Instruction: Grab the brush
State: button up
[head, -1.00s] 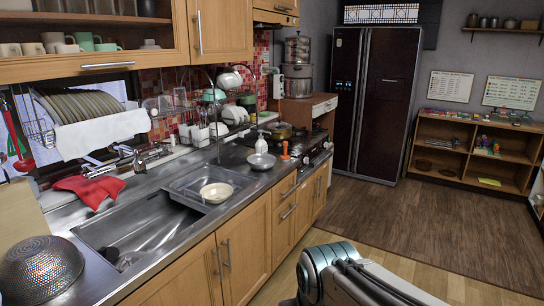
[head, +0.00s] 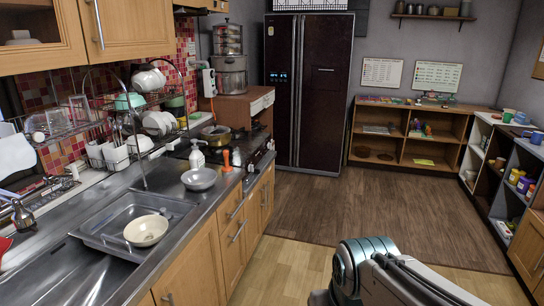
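I cannot make out a brush for certain. A small upright orange object (head: 227,161) stands on the counter near the stove; it is too small to tell what it is. My arm shows at the bottom right of the head view, but my gripper is out of the picture.
The counter on the left has a sink tray (head: 105,225) with a cream bowl (head: 146,230), a metal bowl (head: 199,179) and a soap bottle (head: 197,153). A dish rack (head: 80,125) is above. A fridge (head: 312,92) and shelves (head: 390,113) stand behind. The middle floor (head: 350,205) is clear.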

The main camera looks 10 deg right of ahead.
aim_at(227, 170)
jog(key=z, duration=0.45)
jog(key=i, duration=1.6)
jog(key=u, duration=0.4)
jog(key=i, duration=1.4)
jog(key=u, duration=1)
jog(key=i, duration=0.3)
jog(key=u, duration=0.15)
